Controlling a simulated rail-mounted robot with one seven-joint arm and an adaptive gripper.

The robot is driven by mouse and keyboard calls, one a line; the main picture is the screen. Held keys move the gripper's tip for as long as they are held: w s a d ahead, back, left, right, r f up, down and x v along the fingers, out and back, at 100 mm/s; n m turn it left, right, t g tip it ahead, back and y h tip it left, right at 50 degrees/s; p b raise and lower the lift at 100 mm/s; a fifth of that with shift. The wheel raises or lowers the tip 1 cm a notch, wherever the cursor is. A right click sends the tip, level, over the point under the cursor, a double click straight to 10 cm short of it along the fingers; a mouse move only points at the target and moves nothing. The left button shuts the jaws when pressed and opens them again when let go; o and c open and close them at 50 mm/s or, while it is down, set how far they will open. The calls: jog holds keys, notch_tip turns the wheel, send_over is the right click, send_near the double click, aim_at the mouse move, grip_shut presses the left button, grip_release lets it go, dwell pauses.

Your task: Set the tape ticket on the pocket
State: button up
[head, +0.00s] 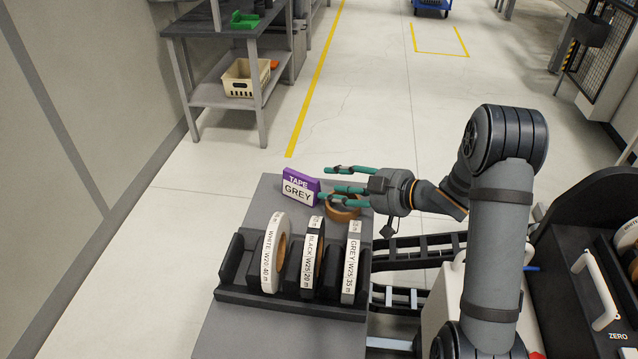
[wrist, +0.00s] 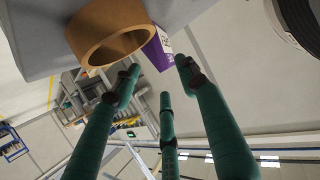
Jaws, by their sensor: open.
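The tape ticket (head: 298,188), a purple and white block reading TAPE GREY, stands upright at the far end of the grey bench top. Its purple side shows in the wrist view (wrist: 157,52), just beyond my fingertips. My gripper (head: 332,184) has three green fingers spread open, pointing left towards the ticket from its right side. In the wrist view my gripper (wrist: 160,82) holds nothing between the fingers, and they look apart from the ticket. I cannot make out which part is the pocket.
A brown ring (head: 345,210) lies just under my gripper, close to the ticket. A black rack (head: 230,290) with white, black and grey tape rolls stands nearer on the bench. A black machine (head: 568,300) is at right.

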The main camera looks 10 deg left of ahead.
jog(key=shift+s+d+r, duration=0.2)
jog(key=shift+d+r, duration=0.1)
jog(key=shift+d, duration=0.3)
jog(key=shift+o, duration=1.2)
jog(key=shift+s+d+r, duration=0.15)
jog(key=shift+s+d, duration=0.05)
jog(key=shift+d, duration=0.25)
jog(key=shift+o, duration=1.1)
